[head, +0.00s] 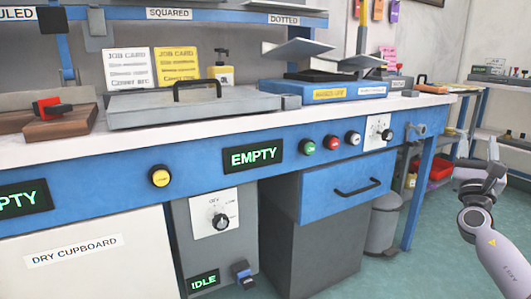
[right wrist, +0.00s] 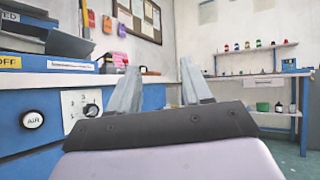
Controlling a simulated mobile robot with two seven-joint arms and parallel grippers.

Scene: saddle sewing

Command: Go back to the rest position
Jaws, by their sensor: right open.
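My right gripper (head: 492,150) is raised at the right edge of the head view, to the right of the blue workbench (head: 112,160) and apart from it. In the right wrist view its two grey fingers (right wrist: 160,92) stand apart with nothing between them, so it is open and empty. The bench front and its knob panel (right wrist: 82,108) lie to the left of the fingers there. My left gripper is in neither view.
The bench top holds a grey lidded tray (head: 150,103), a wooden block (head: 62,125) and a blue box (head: 320,92). A grey bin (head: 384,225) stands under the bench's right end. Shelves (right wrist: 262,78) stand at the back right. Green floor is open around my right arm.

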